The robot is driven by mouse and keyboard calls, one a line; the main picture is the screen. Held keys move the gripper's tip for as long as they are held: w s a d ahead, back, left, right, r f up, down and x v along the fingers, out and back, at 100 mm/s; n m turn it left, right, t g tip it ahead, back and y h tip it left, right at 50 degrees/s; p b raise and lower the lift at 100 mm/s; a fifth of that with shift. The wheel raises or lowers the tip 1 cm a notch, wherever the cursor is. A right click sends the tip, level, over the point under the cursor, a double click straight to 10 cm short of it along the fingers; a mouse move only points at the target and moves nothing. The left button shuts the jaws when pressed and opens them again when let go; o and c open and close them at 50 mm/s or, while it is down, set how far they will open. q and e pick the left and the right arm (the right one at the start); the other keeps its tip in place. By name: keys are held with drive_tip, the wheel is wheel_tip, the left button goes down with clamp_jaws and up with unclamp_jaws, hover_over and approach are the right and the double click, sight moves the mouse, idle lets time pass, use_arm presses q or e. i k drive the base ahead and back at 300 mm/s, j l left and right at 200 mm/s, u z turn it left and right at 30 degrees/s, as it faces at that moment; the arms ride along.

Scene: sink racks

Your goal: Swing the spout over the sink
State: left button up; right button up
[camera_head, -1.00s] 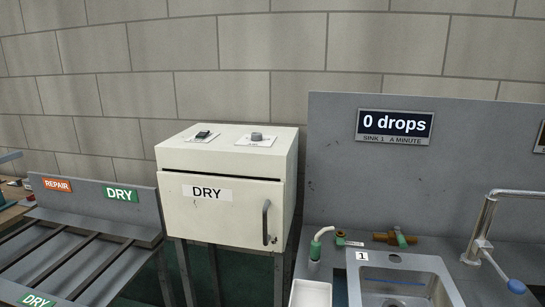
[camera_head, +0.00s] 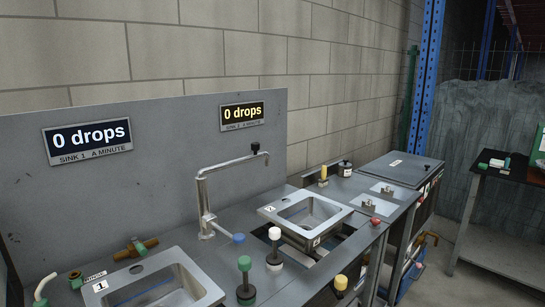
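The spout (camera_head: 230,164) is a bent metal tube on an upright post between the two sinks. Its arm points right, towards the second sink, and ends near a black knob (camera_head: 255,147). I cannot tell whether its tip is above the basin or behind it. A lever with a blue knob (camera_head: 239,239) is at the post's foot. Sink 1 (camera_head: 205,286) is a steel basin at the lower left, partly cut off by the frame. Sink 2 (camera_head: 334,208) is a steel basin with a raised rim, right of the spout. Neither gripper is in view.
Green-and-black (camera_head: 245,264) and white-topped (camera_head: 274,233) knobs stand between the sinks. A brass valve (camera_head: 137,249) lies behind sink 1. Signs for sink 1 (camera_head: 88,134) and sink 2 (camera_head: 242,113) read 0 drops. A dark table (camera_head: 505,172) stands at the right beyond a floor gap.

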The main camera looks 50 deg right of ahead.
sight(254, 145)
drive_tip(key=z, duration=1.3)
